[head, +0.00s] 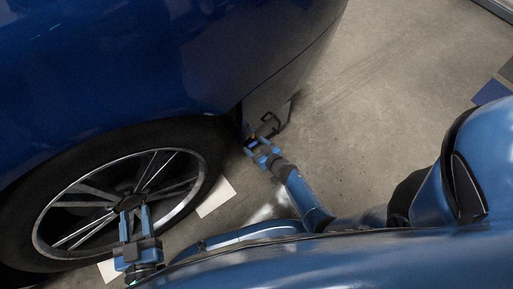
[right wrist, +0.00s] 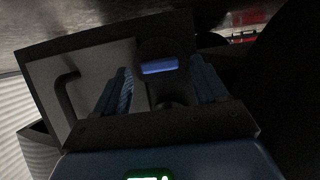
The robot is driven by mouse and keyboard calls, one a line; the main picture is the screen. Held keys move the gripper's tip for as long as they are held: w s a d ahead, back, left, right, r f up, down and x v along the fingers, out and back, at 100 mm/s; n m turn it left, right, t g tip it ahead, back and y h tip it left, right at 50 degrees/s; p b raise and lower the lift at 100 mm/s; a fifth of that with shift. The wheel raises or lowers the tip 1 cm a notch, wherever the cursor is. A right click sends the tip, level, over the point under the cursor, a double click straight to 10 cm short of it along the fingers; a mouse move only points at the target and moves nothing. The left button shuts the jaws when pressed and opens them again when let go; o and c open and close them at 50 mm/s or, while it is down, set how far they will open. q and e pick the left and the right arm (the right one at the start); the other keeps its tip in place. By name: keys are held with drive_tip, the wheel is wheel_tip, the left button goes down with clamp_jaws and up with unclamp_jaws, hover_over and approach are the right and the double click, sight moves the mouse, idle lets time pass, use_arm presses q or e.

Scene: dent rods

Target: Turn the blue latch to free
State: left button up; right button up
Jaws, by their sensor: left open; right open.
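The blue latch (right wrist: 160,66) shows in the right wrist view as a short bright blue bar on a round black knob (right wrist: 165,50). It lies nearly level across the knob. My right gripper (right wrist: 161,78) is open, one finger on each side of the latch in that view. I cannot tell whether the fingers touch it. In the head view my right gripper (head: 259,142) is beside the grey case behind the wheel, and the latch cannot be made out. My left gripper (head: 134,208) is open and empty in front of the car wheel.
The grey panel (right wrist: 105,62) has a black bent handle (right wrist: 68,95) left of the latch. A blue car (head: 150,60) with a spoked wheel (head: 90,215) fills the left. White sheets (head: 216,197) lie by the tyre.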

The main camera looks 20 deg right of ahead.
drive_tip(key=c, duration=1.1)
drive_tip(key=shift+o, duration=0.2)
drive_tip(key=shift+r, duration=0.1)
